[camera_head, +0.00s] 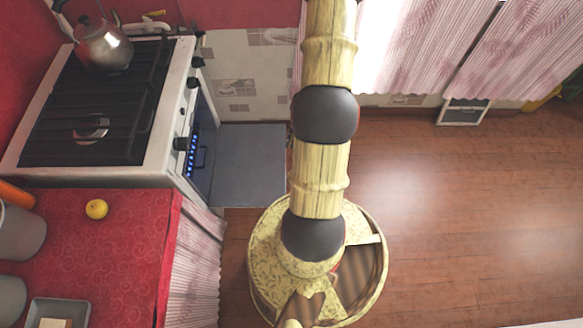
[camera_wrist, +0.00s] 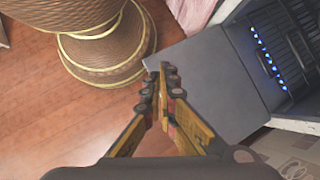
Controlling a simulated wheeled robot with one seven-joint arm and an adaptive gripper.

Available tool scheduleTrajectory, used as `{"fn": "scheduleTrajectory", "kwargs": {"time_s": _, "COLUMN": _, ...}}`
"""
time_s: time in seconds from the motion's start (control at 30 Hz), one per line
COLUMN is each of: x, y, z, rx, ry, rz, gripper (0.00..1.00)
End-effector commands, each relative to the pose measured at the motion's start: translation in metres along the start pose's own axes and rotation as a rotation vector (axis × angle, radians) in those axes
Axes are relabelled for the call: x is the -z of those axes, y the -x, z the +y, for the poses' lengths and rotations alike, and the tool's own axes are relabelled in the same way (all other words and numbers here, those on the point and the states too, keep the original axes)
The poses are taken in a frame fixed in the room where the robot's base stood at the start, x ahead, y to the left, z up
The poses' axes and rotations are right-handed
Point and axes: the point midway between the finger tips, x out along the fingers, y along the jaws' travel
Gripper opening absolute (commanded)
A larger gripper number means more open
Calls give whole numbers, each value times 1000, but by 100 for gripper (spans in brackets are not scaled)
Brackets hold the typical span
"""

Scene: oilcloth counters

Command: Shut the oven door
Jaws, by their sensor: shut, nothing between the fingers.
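The oven is in a white stove (camera_head: 172,110) at the left of the head view. Its door (camera_head: 248,165) is open, folded down flat as a grey panel in front of the oven. In the wrist view the door (camera_wrist: 210,85) lies right of centre, with the oven cavity (camera_wrist: 275,60) and its row of blue lights at the upper right. My gripper (camera_wrist: 163,70) is shut and empty, its fingertips over the door's left edge in that view. I cannot tell whether they touch it. The head view does not show the gripper.
A kettle (camera_head: 103,45) stands on the stovetop. The red counter (camera_head: 125,250) beside the stove holds a lemon (camera_head: 96,209) and grey containers. Pink curtains (camera_head: 430,45) hang at the back. The wooden floor (camera_head: 455,190) to the right is clear.

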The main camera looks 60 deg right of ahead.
Motion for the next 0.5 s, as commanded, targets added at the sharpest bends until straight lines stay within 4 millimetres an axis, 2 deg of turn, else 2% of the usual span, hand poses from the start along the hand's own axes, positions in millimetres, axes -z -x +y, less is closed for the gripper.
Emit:
{"fn": "scheduleTrajectory", "kwargs": {"time_s": 0.03, "x": 16, "y": -17, "z": 12, "rx": 30, "ry": -56, "rz": -30, "gripper": 0}}
{"fn": "scheduleTrajectory", "kwargs": {"time_s": 0.1, "x": 36, "y": -37, "z": 24, "rx": 72, "ry": -125, "rz": -62, "gripper": 0}}
{"fn": "scheduleTrajectory", "kwargs": {"time_s": 0.27, "x": 76, "y": -88, "z": 52, "rx": 171, "ry": -281, "rz": -131, "gripper": 0}}
{"fn": "scheduleTrajectory", "kwargs": {"time_s": 0.5, "x": 129, "y": -174, "z": 86, "rx": 333, "ry": -517, "rz": -224, "gripper": 0}}
